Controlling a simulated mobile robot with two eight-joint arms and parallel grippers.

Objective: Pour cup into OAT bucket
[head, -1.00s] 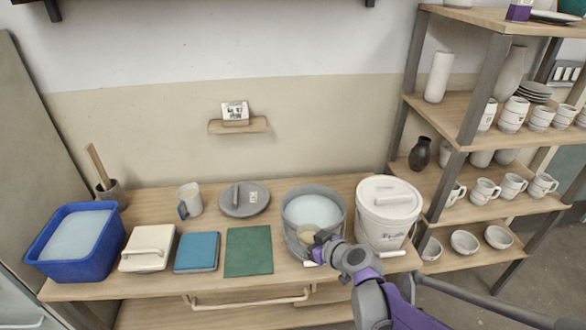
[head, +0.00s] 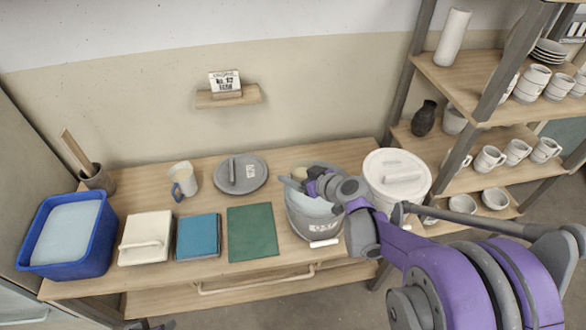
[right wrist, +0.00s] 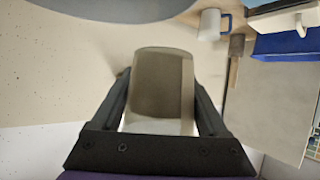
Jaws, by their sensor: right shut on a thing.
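The open grey bucket (head: 318,228) stands on the table in the head view, with pale glaze inside. The writing on its front is too small to read. My right gripper (head: 312,183) is above the bucket's back left rim, shut on a small beige cup (head: 300,173). The arm and gripper hide part of the bucket's mouth. In the right wrist view the cup (right wrist: 160,88) sits between both fingers. Its tilt and contents are unclear. A dark part at the bottom edge of the head view may be my left gripper (head: 150,325); its jaws are not distinguishable.
A lidded white bucket (head: 398,180) stands close right of the grey one, by a shelf (head: 455,88) of pottery. A grey lid (head: 240,173), a blue-handled mug (head: 184,181), a green board (head: 252,232), a blue block (head: 198,236) and a blue tub (head: 100,245) are on the left.

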